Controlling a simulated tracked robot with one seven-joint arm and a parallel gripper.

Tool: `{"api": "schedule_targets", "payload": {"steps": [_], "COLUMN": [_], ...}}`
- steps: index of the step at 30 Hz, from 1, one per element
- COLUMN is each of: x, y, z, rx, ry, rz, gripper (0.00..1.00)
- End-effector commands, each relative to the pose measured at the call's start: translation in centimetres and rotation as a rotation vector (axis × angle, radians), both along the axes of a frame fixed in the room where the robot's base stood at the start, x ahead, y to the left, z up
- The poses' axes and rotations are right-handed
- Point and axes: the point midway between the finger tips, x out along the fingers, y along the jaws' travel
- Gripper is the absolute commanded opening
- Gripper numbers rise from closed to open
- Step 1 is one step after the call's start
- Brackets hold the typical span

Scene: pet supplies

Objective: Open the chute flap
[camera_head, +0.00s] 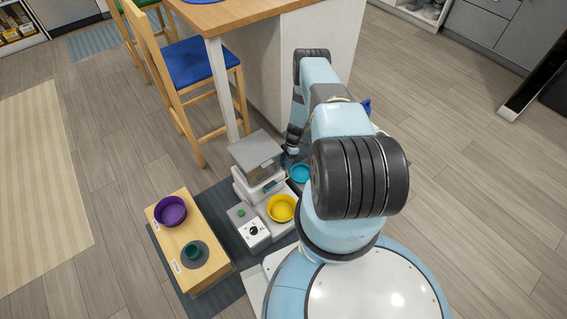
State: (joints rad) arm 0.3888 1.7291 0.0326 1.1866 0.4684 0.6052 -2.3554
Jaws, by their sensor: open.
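A pet feeder (246,187) stands on the floor beside the counter, with a flat grey panel (257,150) on top. I cannot tell for sure which part of the feeder is the chute flap. A yellow bowl (281,208) sits at its front, and a blue bowl (300,173) is to its right. My gripper (289,158) is low, just right of the grey panel and close to the blue bowl. It is open, but its fingers are small and partly hidden by my arm. I cannot tell whether it touches the feeder.
A control box (249,229) with a green button and a dial stands front left of the feeder. A low wooden bench (214,258) at the left holds a purple bowl (171,212) and a teal cup (192,252). The counter (318,67) and a blue-seated stool (188,64) rise behind.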

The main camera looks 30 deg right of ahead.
Motion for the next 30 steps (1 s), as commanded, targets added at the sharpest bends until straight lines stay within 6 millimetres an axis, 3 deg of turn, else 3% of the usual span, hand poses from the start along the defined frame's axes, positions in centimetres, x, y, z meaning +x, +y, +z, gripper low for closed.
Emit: {"api": "schedule_targets", "payload": {"steps": [10, 27, 30], "x": [-0.01, -0.03, -0.04], "y": [0.07, 0.04, 0.04], "z": [-0.2, -0.2, -0.21], "rx": [0.0, 0.0, 0.0], "ry": [-0.001, -0.001, 0.0], "rz": [0.0, 0.0, -0.001], "gripper": [0.55, 0.01, 0.0]}}
